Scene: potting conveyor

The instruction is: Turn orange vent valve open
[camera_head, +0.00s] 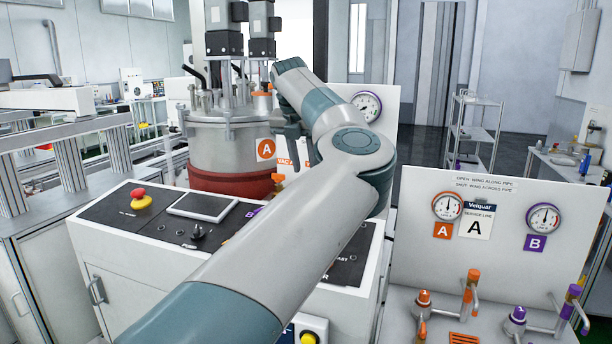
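My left arm reaches in from the bottom and bends back at the elbow. Its gripper (296,142) is a dark shape beside the steel vessel, partly hidden by my own arm; its finger opening cannot be made out. Just below it an orange handle (278,180) shows near the vessel's red base, partly covered. At lower right an orange-capped valve (424,298) and an orange-handled pipe (472,282) stand before the service panel. Which orange part is the vent valve cannot be read. My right gripper is not in view.
The steel vessel (222,146) with label A stands behind the console (115,222), which has a red stop button (140,198). The service panel (505,262) carries gauges A (447,206) and B (543,217). Purple valve parts (518,314) stand at far right.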

